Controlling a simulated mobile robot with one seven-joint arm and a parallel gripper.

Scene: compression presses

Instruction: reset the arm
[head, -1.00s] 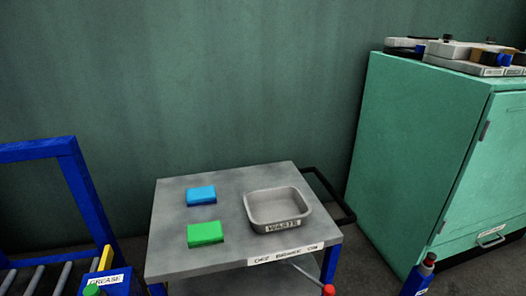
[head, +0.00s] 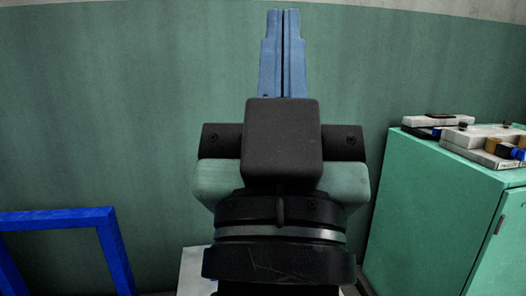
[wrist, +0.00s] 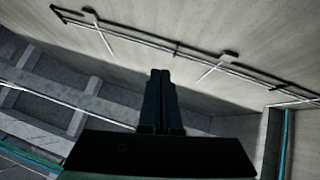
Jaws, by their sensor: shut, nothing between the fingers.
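My gripper (head: 282,52) stands upright in the middle of the head view, in front of the green wall. Its two blue fingers are pressed together with only a thin dark line between them, and nothing is held. In the wrist view the shut fingers (wrist: 160,95) point up toward the ceiling area. My wrist and hand cover most of the grey cart (head: 193,268), of which only a pale corner shows at the bottom.
A green cabinet (head: 428,215) stands at the right, with several devices (head: 485,142) on its top. A blue frame (head: 60,218) is at the lower left. The wall around the gripper is clear. The wrist view shows a rail (wrist: 175,50) along a pale surface overhead.

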